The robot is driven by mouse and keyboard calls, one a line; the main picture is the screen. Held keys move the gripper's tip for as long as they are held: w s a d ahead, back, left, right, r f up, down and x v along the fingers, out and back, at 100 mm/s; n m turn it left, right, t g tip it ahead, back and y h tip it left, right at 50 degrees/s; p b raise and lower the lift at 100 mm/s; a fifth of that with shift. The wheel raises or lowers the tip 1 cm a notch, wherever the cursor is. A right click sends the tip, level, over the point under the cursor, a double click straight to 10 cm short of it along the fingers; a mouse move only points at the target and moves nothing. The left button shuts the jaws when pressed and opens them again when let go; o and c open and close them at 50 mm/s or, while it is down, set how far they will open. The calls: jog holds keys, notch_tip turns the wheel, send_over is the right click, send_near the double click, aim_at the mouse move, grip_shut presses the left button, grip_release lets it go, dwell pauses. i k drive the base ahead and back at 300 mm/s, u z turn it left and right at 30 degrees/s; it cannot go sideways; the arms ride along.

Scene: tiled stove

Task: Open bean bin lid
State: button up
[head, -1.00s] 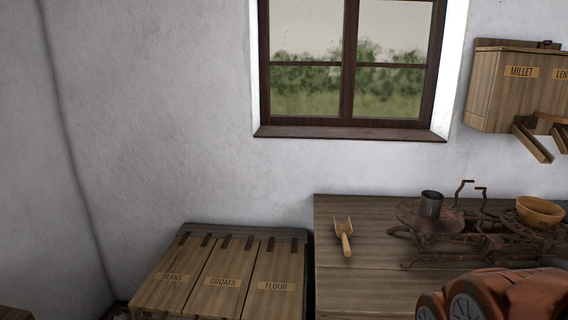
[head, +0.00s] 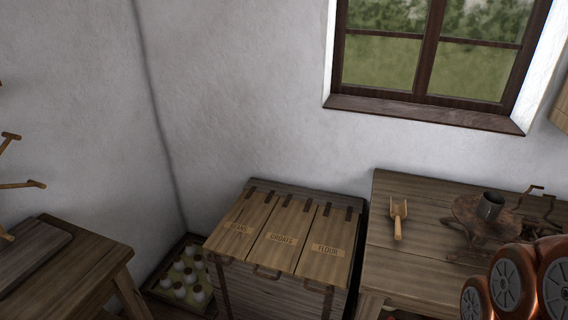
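The bean bin lid (head: 238,228), marked BEANS, is the leftmost of three sloping wooden lids on a chest in the head view. It lies shut, with dark hinges along its back edge. The groats lid (head: 283,238) is beside it, and the flour lid (head: 327,250) is at the right; both are shut. Handles show at the lids' front edges. Reddish-brown round parts of my arm (head: 512,283) fill the lower right corner, well to the right of the chest. My gripper is not in view.
A crate of pale round items (head: 181,276) is on the floor at the left. Another wooden table (head: 75,262) stands further left.

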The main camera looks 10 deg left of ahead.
aim_at(235, 235)
jog(key=u, duration=1.35)
jog(key=k, duration=0.45)
jog(key=u, duration=0.95)
jog(key=i, duration=1.15)
jog(key=u, duration=0.4)
